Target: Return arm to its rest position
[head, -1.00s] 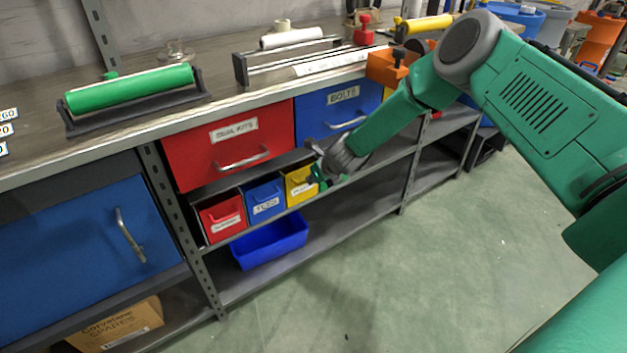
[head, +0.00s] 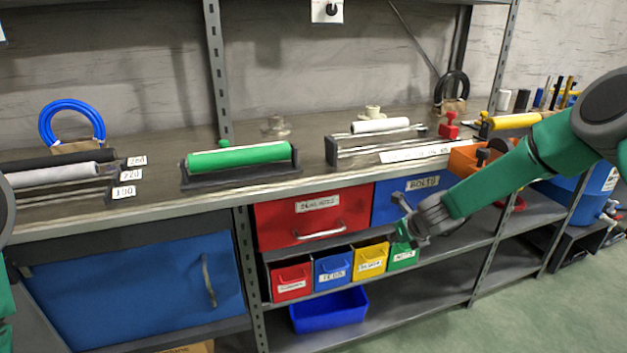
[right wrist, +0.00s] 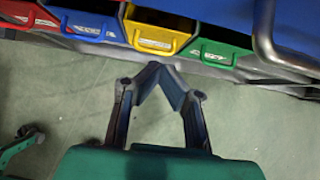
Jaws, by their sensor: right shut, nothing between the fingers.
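My right arm (head: 505,180) is green and comes in from the right in the head view. Its gripper (head: 403,232) hangs in front of the shelf, by the green and yellow bins and below the blue BOLTS drawer.
The workbench (head: 330,195) holds a green roller (head: 238,156) on a black stand and a white roller (head: 380,125). Below are a red drawer (head: 290,222), a blue drawer (head: 392,208), small bins with a yellow one (head: 371,260), and a blue tray (head: 328,312). Green floor (head: 560,300) is clear at lower right.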

